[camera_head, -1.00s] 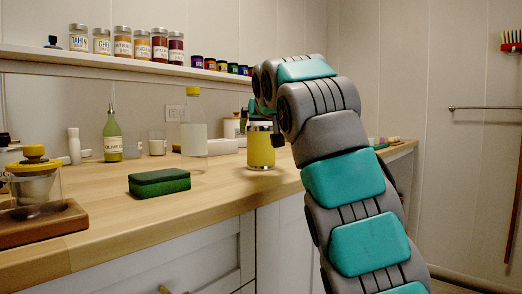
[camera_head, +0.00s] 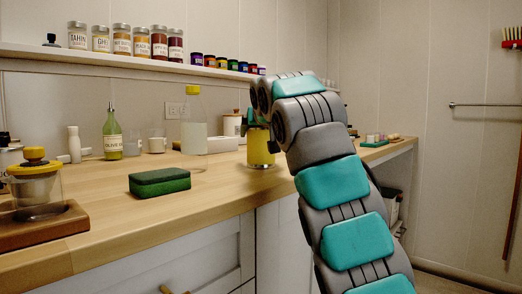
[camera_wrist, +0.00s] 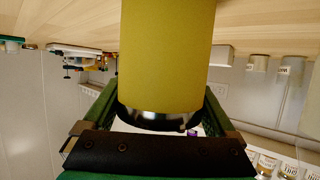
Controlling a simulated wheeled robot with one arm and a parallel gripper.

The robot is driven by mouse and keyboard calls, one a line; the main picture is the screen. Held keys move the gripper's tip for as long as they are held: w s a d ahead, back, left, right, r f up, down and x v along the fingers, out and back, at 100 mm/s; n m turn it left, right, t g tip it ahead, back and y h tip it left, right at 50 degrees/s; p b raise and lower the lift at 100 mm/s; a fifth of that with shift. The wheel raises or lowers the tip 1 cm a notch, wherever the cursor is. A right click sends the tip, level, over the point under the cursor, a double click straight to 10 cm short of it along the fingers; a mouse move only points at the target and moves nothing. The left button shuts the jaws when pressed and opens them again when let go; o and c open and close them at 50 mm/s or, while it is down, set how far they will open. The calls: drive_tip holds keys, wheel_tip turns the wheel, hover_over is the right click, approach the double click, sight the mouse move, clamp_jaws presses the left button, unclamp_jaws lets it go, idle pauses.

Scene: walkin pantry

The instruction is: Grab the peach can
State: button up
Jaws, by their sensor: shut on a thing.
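In the head view the gripper is mostly hidden behind my arm. No lettering shows on the can, and I cannot tell whether it touches the counter.
A clear bottle with a yellow cap (camera_head: 193,130) and a green sponge (camera_head: 159,182) stand left of the can. A glass jar with a yellow lid (camera_head: 36,185) is at far left. An olive oil bottle (camera_head: 112,137) is behind. The wooden counter (camera_head: 120,235) is clear in front.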

drive_tip(key=shift+c, duration=0.8)
drive_tip(key=shift+r, duration=0.1)
